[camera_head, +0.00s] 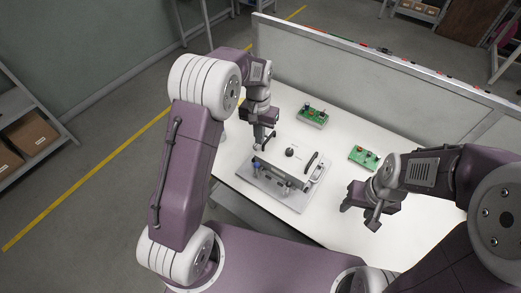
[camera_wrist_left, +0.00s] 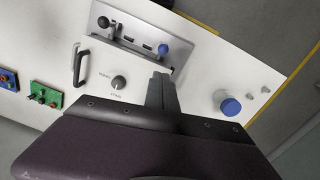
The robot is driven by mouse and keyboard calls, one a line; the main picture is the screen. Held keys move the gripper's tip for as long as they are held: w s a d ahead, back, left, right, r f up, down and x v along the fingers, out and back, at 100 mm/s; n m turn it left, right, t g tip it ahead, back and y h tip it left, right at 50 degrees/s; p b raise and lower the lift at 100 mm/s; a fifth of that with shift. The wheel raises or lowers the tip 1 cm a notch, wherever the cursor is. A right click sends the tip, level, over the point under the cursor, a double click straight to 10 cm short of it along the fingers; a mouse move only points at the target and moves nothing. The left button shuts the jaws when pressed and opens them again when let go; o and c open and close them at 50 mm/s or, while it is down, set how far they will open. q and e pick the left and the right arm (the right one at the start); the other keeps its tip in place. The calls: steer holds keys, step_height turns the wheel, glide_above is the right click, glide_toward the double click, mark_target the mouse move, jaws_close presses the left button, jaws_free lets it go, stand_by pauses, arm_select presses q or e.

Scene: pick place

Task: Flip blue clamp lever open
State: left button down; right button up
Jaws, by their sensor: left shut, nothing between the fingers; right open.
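A white-topped box fixture (camera_head: 296,163) stands on a grey baseplate on the table. In the left wrist view, a small blue knob (camera_wrist_left: 165,48) is at the fixture's slotted metal side, near a black ball-tipped lever (camera_wrist_left: 103,22). I cannot tell which blue part is the clamp lever. My left gripper (camera_head: 261,146) is shut and empty above the fixture; its fingers (camera_wrist_left: 159,92) touch neither blue part. My right gripper (camera_head: 358,214) is open and empty.
The fixture has a black handle (camera_wrist_left: 78,64) and a dark dial (camera_wrist_left: 118,83). A green board (camera_head: 313,116) lies behind it, another (camera_head: 364,157) to its right. A grey partition (camera_head: 350,75) runs along the table's far edge. White table between boards and fixture is clear.

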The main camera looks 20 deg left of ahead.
arm_select(q)
steer(key=f, duration=0.9)
steer(key=shift+s+f+p, duration=0.25)
steer(key=shift+s+p, duration=0.05)
steer(key=shift+s, duration=0.1)
